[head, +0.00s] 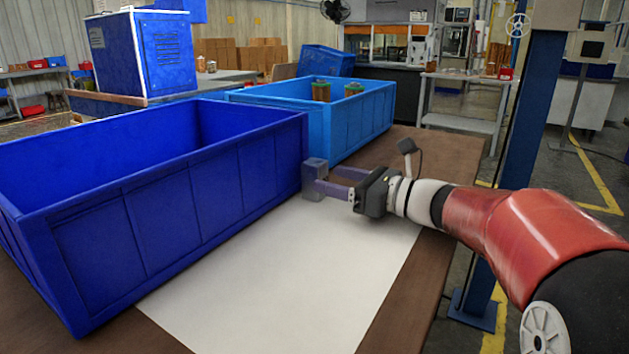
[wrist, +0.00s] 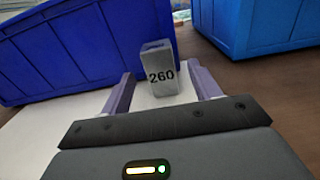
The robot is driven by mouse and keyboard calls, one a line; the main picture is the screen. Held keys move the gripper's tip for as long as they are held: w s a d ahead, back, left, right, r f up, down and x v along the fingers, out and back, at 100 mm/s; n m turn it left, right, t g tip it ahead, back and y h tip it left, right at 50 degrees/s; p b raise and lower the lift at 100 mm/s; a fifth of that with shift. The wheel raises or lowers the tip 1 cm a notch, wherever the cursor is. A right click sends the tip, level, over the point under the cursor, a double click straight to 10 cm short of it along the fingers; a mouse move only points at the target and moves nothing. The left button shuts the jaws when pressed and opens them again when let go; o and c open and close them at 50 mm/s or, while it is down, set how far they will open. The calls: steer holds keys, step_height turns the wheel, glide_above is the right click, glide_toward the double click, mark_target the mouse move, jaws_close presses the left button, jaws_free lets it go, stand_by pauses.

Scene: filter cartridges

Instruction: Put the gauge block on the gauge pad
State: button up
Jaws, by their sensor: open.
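The gauge block (head: 313,168) is a small grey upright block by the right end of the dark blue crate. In the wrist view the gauge block (wrist: 158,62) shows the black number 260 on its near face. My gripper (head: 325,184) is open and low over the table, its two purple fingers pointing at the block. In the wrist view the block stands between the fingers of my gripper (wrist: 161,82), with a gap visible on each side. I cannot make out a separate gauge pad; a white sheet (head: 290,265) lies on the table.
The dark blue crate (head: 165,225) stands close to the left of the block. A lighter blue crate (head: 360,120) with green-topped filter cartridges (head: 321,91) stands behind. The white sheet's front part is clear. The brown table's edge (head: 440,270) runs along the right.

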mark_target(324, 175)
steer(key=x, duration=0.5)
steer(key=shift+a, duration=0.1)
steer(key=c, duration=1.2)
jaws_close()
steer(key=shift+r, duration=0.15)
